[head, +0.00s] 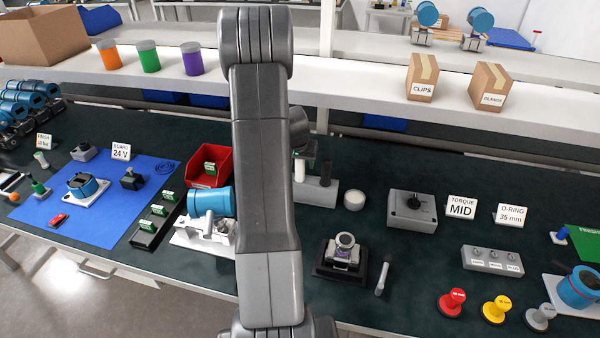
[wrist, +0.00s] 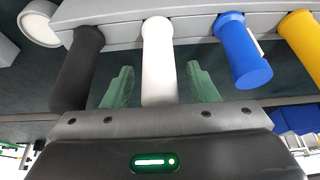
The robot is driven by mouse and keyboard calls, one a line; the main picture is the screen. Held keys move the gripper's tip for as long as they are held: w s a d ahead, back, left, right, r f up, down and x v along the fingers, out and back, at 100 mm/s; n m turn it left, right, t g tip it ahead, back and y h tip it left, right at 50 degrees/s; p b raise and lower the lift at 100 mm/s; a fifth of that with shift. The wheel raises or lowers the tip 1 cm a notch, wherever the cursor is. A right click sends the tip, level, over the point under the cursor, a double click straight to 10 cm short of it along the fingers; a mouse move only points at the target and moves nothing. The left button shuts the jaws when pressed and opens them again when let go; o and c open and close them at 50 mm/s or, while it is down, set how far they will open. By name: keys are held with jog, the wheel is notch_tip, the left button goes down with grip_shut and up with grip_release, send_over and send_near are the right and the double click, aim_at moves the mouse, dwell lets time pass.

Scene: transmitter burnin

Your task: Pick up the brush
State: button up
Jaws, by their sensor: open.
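In the wrist view my gripper (wrist: 160,86) is open, with its two green fingers on either side of a white cylindrical handle (wrist: 157,52). There is a gap on both sides, so the fingers look apart from it. The handle's far end is at a grey rack (wrist: 120,26). No label marks the brush, and I cannot tell whether this handle belongs to it. In the head view the grey rack (head: 321,196) shows just right of my arm, which hides my gripper. A slim tool with a dark end and pale body (head: 382,278) lies further forward on the bench.
A black handle (wrist: 78,70) stands left of the white one, with blue (wrist: 243,50) and yellow (wrist: 303,42) handles to the right. A white round pot (head: 354,200), a grey knob box (head: 411,212) and a red bin (head: 211,168) are nearby. A white shelf (head: 370,96) runs behind.

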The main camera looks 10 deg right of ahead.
jog(key=shift+c, duration=0.2)
jog(key=c, duration=1)
jog(key=shift+c, duration=0.2)
